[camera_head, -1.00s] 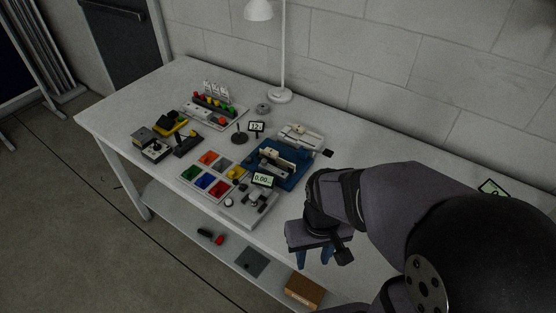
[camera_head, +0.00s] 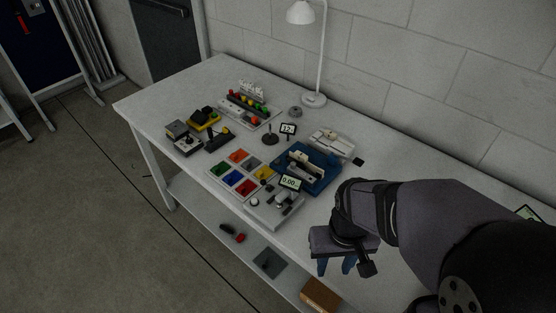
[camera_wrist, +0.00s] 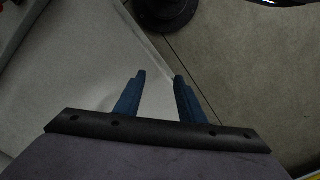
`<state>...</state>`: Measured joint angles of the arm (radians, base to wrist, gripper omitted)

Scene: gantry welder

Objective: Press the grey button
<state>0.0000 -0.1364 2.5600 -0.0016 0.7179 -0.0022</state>
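No control in view is clearly marked as the grey button. A small round grey piece (camera_head: 295,111) sits on the table near the lamp base, and a small pale round knob (camera_head: 254,202) is on the grey device with a display reading 0.00; I cannot tell whether either is the button. A tray of coloured squares (camera_head: 210,175) includes a grey square (camera_head: 252,163). My gripper (camera_head: 335,266) is at the table's front edge, right of these things and apart from them. Its two blue fingers (camera_wrist: 160,76) are spread and empty in the wrist view.
A blue fixture (camera_head: 326,180) stands right of the tray. A panel with coloured balls (camera_head: 243,113), joystick boxes (camera_head: 187,143) and a white lamp (camera_head: 313,100) are farther back. A lower shelf (camera_head: 205,225) holds a few objects. Bare tabletop lies along the front left.

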